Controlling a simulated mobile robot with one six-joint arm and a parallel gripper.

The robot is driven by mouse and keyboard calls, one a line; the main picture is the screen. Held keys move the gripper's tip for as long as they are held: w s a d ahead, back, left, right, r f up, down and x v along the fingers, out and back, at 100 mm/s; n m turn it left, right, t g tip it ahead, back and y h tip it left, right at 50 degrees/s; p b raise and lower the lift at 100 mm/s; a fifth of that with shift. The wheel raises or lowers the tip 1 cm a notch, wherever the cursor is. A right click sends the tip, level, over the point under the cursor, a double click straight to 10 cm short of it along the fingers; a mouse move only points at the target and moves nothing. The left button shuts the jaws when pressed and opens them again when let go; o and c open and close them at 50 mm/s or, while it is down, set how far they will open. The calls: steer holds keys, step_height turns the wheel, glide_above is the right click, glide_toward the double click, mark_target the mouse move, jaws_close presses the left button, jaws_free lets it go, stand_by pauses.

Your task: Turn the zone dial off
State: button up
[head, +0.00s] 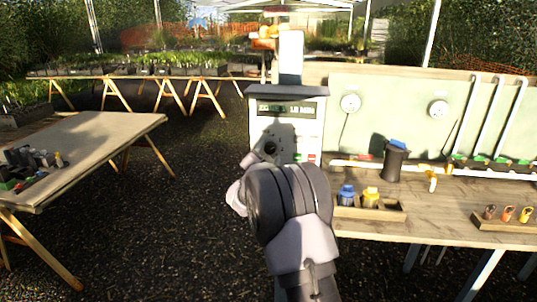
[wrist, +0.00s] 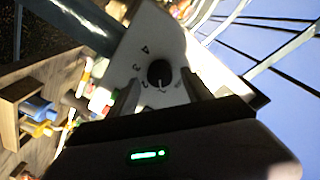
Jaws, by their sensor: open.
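The zone dial (wrist: 159,73) is a round black knob on a white panel, with numbers around it, a 4 and a 3 among them. Its pale pointer mark is turned toward the lower edge of the wrist view, near the lower-numbered marks; I cannot read exactly which. My gripper (wrist: 161,78) is open, one finger on each side of the dial, with gaps visible beside the knob. I cannot tell how close the fingertips are to the panel.
Right of the box, a workbench (head: 480,205) holds a dark cup (head: 394,160), a wooden tray (head: 385,214) with blue- and yellow-topped items, and a small rack (head: 503,225). A trestle table (head: 100,135) stands at left. The gravel between is clear.

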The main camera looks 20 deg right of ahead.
steer(key=shift+w+d, duration=0.3)
steer(key=shift+w, duration=0.05)
jaws_close()
steer(key=shift+n, duration=0.3)
steer(key=n, duration=0.4)
steer(key=shift+n+b, duration=0.3)
steer(key=shift+a+n+t, duration=0.1)
steer(key=shift+n+t, duration=0.2)
steer(key=shift+n, duration=2.4)
